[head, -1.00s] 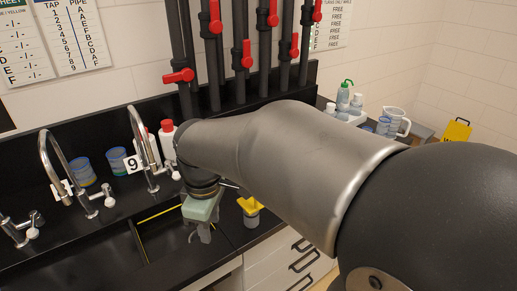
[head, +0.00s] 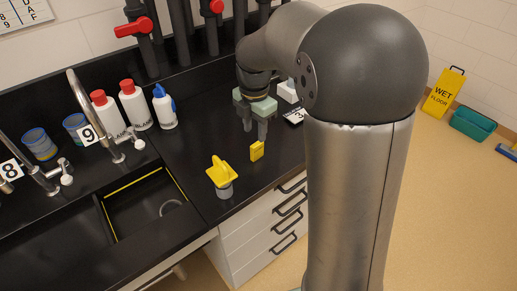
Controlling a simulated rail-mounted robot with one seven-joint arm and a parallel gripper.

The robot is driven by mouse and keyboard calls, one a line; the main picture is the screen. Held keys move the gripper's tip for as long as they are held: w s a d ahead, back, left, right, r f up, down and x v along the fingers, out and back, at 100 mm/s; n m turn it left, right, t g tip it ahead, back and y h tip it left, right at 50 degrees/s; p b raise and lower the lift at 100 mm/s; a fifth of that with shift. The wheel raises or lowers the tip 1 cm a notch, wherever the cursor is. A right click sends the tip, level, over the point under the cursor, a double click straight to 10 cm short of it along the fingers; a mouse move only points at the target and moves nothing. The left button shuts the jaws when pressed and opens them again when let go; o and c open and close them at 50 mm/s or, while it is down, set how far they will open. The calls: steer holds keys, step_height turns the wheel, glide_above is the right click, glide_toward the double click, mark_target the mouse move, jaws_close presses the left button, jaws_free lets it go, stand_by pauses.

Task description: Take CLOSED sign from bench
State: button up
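A small yellow piece (head: 257,151) stands on the black bench near its front edge; it is probably the CLOSED sign, but no lettering is readable. My gripper (head: 255,132) points down just above and behind it in the head view. Its two grey fingers are apart with nothing visible between them. The fingertips look close to the yellow piece, but I cannot tell whether they touch it.
A yellow-topped grey cylinder (head: 222,180) stands left of the yellow piece, beside the sink (head: 150,205). White bottles with red caps (head: 133,105) and a blue-capped bottle (head: 164,107) stand behind.

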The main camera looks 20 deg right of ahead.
mark_target(256, 144)
steer(key=f, duration=0.3)
steer(key=f+p, duration=0.1)
steer(key=f, duration=0.5)
steer(key=shift+w+d+f, duration=0.15)
steer(key=shift+w+d, duration=0.05)
steer(key=shift+w, duration=0.05)
jaws_close()
